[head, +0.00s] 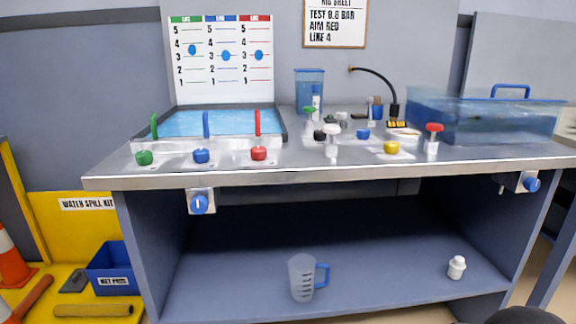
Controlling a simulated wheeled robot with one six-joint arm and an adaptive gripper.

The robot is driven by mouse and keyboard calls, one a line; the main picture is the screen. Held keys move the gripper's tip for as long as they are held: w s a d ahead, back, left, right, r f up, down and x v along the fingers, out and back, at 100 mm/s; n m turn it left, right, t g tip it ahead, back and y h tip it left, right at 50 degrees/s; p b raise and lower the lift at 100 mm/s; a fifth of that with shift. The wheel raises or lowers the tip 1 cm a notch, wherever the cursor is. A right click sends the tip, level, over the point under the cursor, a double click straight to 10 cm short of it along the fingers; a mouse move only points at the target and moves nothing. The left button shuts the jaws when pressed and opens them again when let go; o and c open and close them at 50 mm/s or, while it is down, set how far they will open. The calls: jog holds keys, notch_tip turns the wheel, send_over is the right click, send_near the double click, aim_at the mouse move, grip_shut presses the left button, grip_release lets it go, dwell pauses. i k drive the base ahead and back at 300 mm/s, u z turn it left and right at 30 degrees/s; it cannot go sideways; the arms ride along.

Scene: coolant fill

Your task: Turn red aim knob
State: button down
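A red knob (259,153) sits at the front of the bench top, right of a blue knob (201,155) and a green knob (145,157). A red upright nozzle (257,122) stands behind it at the edge of a shallow water tray (180,124). A board (222,90) behind the tray has green, blue and red columns numbered 1 to 5. The blue disc (259,55) in the red column is near line 3. A sheet (335,22) on the wall reads "TEST 0.6 BAR, AIM RED, LINE 4".
Right of the red knob stand a red-topped valve (434,128), a yellow knob (391,147) and a water tank (485,118). A blue dial (199,204) is below the bench edge. The lower shelf holds a jug (302,278) and a white bottle (456,267).

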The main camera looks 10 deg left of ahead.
aim_at(258, 153)
jog(key=u, duration=0.55)
jog(key=k, duration=0.65)
jog(key=u, duration=0.95)
jog(key=i, duration=1.1)
jog(key=z, duration=0.45)
